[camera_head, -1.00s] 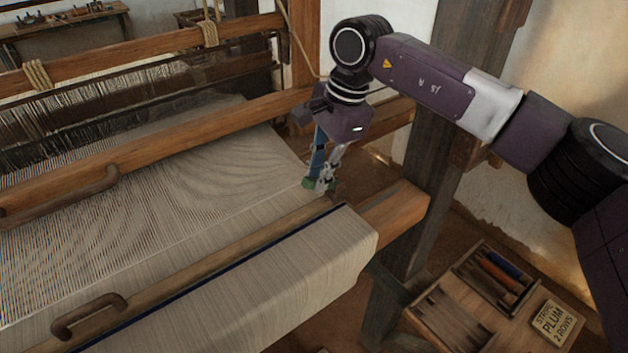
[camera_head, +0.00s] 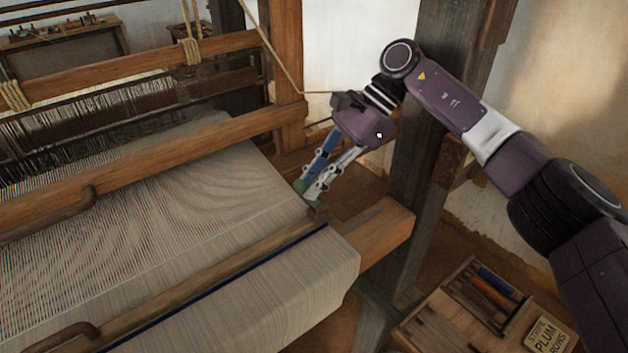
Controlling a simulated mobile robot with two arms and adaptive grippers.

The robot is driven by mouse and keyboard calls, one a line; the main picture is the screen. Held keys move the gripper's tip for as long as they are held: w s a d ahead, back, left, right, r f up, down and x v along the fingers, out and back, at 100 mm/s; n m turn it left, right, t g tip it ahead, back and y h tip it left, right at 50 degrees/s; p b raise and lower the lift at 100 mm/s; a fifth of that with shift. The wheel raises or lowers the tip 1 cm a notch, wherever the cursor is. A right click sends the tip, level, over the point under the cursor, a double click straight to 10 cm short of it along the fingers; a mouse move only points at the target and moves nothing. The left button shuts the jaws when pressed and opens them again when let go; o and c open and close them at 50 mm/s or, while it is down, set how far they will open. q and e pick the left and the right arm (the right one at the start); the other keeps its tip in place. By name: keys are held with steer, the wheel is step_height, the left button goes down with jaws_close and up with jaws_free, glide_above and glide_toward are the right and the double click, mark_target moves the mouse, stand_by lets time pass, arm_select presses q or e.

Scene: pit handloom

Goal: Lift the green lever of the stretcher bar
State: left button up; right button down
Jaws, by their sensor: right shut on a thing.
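My right gripper (camera_head: 307,192) comes in from the right and points down and left at the right edge of the woven cloth (camera_head: 200,235). It is shut on the green lever (camera_head: 298,186), of which only a small green part shows around the fingertips. The fingers hide the rest of the lever. A long wooden bar (camera_head: 190,282) lies across the cloth, and its far right end is just below the fingertips. Whether the lever joins this bar is too small to tell. My left gripper is not in view.
A wooden beam end (camera_head: 385,232) and a dark upright post (camera_head: 418,150) stand close to my right arm. A curved handle (camera_head: 62,343) is at the lower left. A wooden tray (camera_head: 450,320) with a sign (camera_head: 546,336) is at the lower right.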

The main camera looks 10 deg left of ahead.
steer(key=shift+r, duration=0.15)
steer(key=c, duration=1.9)
jaws_free()
step_height(320, 180, up, 10)
steer(key=shift+f, duration=0.1)
